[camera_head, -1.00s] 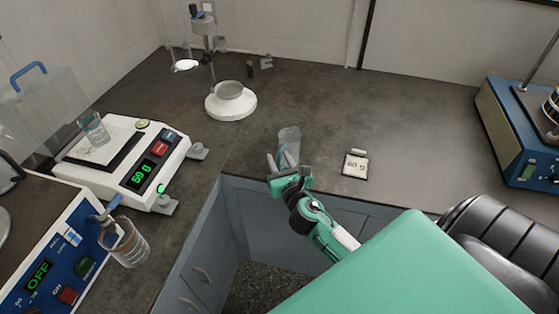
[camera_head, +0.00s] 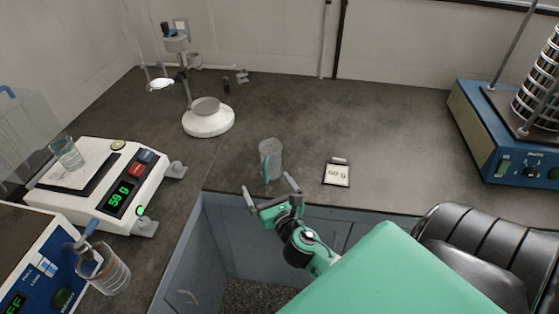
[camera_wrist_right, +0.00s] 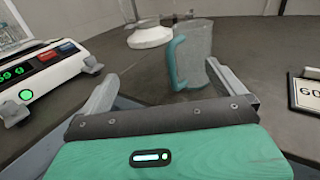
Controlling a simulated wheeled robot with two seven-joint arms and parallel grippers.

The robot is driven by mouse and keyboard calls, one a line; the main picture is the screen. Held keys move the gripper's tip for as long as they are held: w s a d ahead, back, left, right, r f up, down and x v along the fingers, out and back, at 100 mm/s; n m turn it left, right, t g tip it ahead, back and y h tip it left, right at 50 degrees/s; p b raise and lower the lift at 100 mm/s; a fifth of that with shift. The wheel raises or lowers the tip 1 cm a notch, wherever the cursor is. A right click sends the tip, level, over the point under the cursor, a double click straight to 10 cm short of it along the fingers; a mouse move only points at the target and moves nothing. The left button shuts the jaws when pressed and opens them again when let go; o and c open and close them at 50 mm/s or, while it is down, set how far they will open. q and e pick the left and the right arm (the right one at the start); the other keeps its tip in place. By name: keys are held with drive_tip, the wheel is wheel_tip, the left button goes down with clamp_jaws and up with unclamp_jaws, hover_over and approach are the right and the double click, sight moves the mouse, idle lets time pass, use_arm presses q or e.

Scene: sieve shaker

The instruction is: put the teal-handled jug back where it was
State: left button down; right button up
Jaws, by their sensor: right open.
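The clear jug with the teal handle (camera_head: 273,152) stands upright on the dark counter near its front edge, left of the card marked 60 g (camera_head: 337,174). In the right wrist view the jug (camera_wrist_right: 197,48) is just beyond my fingers, with its teal handle facing left and towards me. My right gripper (camera_head: 268,187) is open and empty at the counter's front edge, on the near side of the jug and apart from it. Its two fingers spread wide in the wrist view (camera_wrist_right: 160,74). My left gripper is not in view.
A balance reading 59 g (camera_head: 150,182) with a glass beaker (camera_head: 66,153) on it is at the left. A white-based stand (camera_head: 208,121) is behind. A blue shaker (camera_head: 483,135) is at the right. The middle counter is clear.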

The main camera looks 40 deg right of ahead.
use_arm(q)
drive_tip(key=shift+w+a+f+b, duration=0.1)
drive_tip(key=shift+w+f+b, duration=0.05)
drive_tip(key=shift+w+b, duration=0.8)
use_arm(e)
drive_tip(key=v, duration=0.8)
drive_tip(key=shift+s, duration=0.2)
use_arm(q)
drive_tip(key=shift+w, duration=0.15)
